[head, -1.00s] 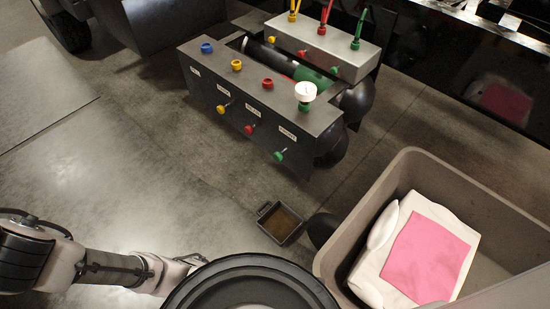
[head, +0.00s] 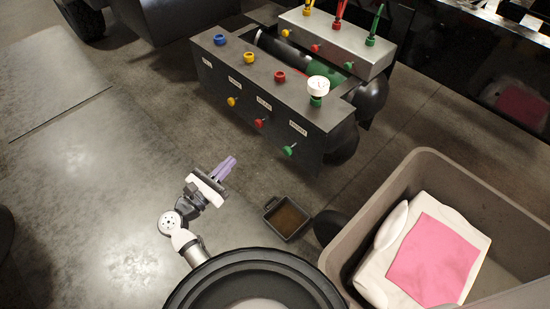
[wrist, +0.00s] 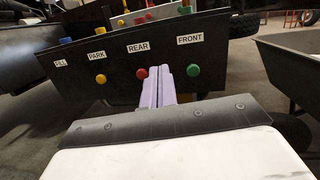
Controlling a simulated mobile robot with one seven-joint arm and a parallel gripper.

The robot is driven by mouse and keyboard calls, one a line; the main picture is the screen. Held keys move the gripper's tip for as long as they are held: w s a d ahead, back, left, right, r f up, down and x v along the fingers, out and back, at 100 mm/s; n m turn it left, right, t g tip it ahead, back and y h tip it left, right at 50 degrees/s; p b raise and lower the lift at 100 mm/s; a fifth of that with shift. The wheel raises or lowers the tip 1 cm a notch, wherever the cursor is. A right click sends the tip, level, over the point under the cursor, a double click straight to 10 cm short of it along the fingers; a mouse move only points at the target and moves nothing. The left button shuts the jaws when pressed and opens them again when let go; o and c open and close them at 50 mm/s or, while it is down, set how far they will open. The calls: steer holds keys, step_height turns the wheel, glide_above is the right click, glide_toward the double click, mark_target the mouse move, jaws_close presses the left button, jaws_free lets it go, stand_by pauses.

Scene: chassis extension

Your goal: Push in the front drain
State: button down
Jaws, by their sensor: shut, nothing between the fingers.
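The front drain is a green knob (head: 290,150) on the face of the dark box (head: 265,92), below its right-hand label. In the wrist view the green knob (wrist: 193,69) sits under the FRONT label (wrist: 190,39) and stands out from the panel. My gripper (head: 229,163) has pale purple fingers, shut together and empty. It is in front of the box, left of and apart from the green knob. In the wrist view my fingertips (wrist: 158,70) show between the red REAR knob (wrist: 142,73) and the green knob.
A yellow knob (head: 232,101) and a red knob (head: 259,123) line the same face. A small drain pan (head: 287,217) lies on the floor below. A large grey bin (head: 428,165) stands at the right.

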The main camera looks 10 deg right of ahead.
mark_target(286, 153)
steer(key=s+d+f+m+g, duration=0.2)
steer(key=s+d+f+g, duration=0.15)
steer(key=f, duration=0.35)
steer(key=shift+t, duration=0.25)
steer(key=p+x, duration=0.3)
steer(key=x, duration=1.1)
steer(key=shift+w+d+p, duration=0.15)
steer(key=shift+w+p, duration=0.05)
steer(key=shift+p, duration=0.1)
steer(key=shift+b+x, duration=0.85)
steer(key=shift+x, duration=0.1)
steer(key=shift+w+d, duration=0.15)
steer(key=shift+w, duration=0.05)
steer(key=shift+r, duration=0.15)
steer(key=shift+d, duration=0.1)
